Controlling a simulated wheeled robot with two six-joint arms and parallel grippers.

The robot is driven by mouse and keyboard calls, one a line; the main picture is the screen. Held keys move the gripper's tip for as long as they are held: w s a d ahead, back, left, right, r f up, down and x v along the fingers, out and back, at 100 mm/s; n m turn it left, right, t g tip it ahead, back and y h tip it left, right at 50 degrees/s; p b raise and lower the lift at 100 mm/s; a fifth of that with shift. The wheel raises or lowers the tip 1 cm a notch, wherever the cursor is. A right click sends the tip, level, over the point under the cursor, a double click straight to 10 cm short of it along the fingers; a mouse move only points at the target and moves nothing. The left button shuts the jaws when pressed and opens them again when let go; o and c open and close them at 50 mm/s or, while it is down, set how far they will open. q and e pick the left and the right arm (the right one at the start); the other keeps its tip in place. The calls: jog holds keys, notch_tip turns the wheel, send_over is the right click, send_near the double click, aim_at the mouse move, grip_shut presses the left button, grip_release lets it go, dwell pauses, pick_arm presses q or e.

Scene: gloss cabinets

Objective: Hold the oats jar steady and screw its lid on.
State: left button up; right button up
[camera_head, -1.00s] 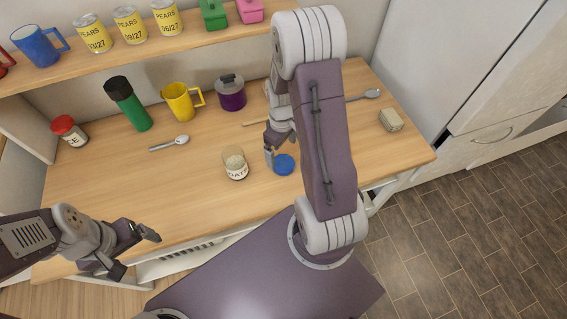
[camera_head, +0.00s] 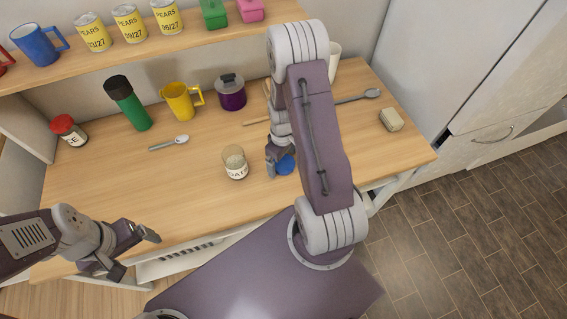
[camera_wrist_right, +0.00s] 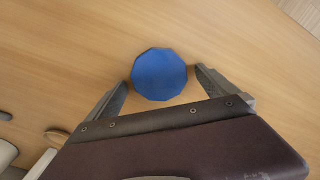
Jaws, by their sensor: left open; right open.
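The oats jar (camera_head: 235,163) stands upright and open-topped on the wooden counter, its label facing the front. The blue lid (camera_head: 287,164) lies flat on the counter to the right of the jar, partly hidden by my right gripper (camera_head: 272,169). In the right wrist view the lid (camera_wrist_right: 159,75) sits at the mouth of my right gripper (camera_wrist_right: 162,88), with one open finger on each side and gaps between. My left gripper (camera_head: 148,250) is open and empty over the counter's front left, well away from the jar.
The counter's front left is clear.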

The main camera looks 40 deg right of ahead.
aim_at(282, 162)
jog(key=c, duration=1.4)
jog(key=shift+r, duration=0.1)
jog(key=shift+r, duration=0.6)
notch_tip(282, 162, up, 3)
jog(key=shift+w, duration=0.1)
jog(key=shift+s+a+r+b, duration=0.15)
jog(key=shift+s+r+b, duration=0.85)
jog(key=shift+s, duration=1)
jog(key=shift+s+a+r+b, duration=0.2)
jog(key=shift+s+r+b, duration=0.5)
jog(key=shift+s+r, duration=0.9)
jog(key=shift+s+a+r+b, duration=0.15)
jog(key=shift+s+r+b, duration=0.65)
jog(key=shift+s, duration=1.55)
